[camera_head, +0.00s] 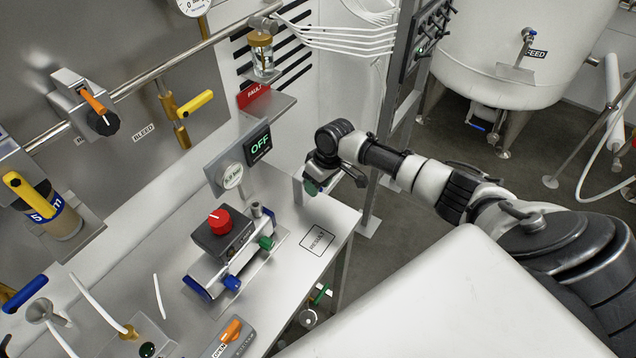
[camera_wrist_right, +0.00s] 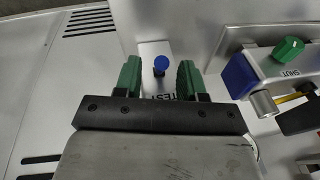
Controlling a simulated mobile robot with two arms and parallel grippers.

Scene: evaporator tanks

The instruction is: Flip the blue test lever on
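The blue test lever (camera_wrist_right: 161,66) shows in the right wrist view as a round blue knob on a pale block with the lettering TEST (camera_wrist_right: 160,97). My right gripper (camera_wrist_right: 158,76) is open, with one green fingertip on each side of the knob. I see a gap on both sides; whether the tips are level with the knob or above it I cannot tell. In the head view my right gripper (camera_head: 321,184) points down at the bench's back right corner and hides the lever. A display (camera_head: 258,143) nearby reads OFF. My left gripper is not in view.
A valve block with a red knob (camera_head: 219,221), a blue knob (camera_head: 232,283) and a green knob (camera_head: 266,243) stands left of the gripper. A marked RESULT square (camera_head: 317,240) lies clear on the bench. A rack post (camera_head: 392,110) rises behind the gripper.

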